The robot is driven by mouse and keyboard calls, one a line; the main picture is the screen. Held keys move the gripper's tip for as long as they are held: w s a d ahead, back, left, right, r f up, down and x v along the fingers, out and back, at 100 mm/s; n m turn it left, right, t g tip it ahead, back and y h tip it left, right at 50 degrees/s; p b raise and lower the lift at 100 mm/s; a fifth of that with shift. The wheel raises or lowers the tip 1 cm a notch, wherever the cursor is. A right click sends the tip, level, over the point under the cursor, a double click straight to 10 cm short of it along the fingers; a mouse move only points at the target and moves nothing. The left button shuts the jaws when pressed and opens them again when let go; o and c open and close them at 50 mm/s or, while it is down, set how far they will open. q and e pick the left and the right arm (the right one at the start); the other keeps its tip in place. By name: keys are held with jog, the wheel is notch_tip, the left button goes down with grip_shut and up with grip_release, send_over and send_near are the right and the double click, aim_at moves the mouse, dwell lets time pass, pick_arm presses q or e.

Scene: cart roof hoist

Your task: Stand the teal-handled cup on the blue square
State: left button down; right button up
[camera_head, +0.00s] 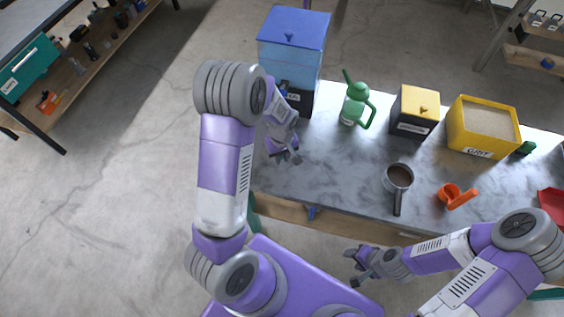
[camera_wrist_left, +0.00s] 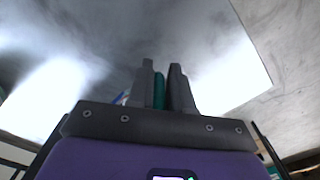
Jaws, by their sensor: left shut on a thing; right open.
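My left gripper (camera_head: 290,158) is over the left end of the grey tabletop, partly behind my own arm in the head view. In the left wrist view its fingers (camera_wrist_left: 166,88) are shut on a teal strip (camera_wrist_left: 159,90), which looks like the cup's teal handle. The cup's body is hidden in both views. I cannot make out the blue square; only a small blue and white sliver (camera_wrist_left: 122,98) shows beside the fingers in the wrist view. My right gripper (camera_head: 360,264) is open and empty, in front of the table's front edge.
A blue dispenser (camera_head: 293,48) stands at the back left of the tabletop (camera_head: 335,175). A green can (camera_head: 354,104), a black-and-yellow box (camera_head: 414,110) and a yellow grit bin (camera_head: 484,127) stand along the back. A dark-filled handled pan (camera_head: 398,178) and an orange scoop (camera_head: 456,196) lie nearer.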

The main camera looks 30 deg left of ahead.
pick_arm(q)
jog(key=shift+w+a, duration=0.55)
jog(key=shift+w, duration=0.3)
jog(key=shift+w+a, duration=0.55)
jog(key=shift+w, duration=0.3)
jog(key=shift+w+a, duration=0.55)
jog(key=shift+w, duration=0.3)
jog(key=shift+f+b, duration=0.5)
jog(key=shift+b, duration=0.05)
jog(key=c, duration=0.9)
grip_release()
jog(key=shift+c, duration=0.2)
jog(key=shift+r, duration=0.1)
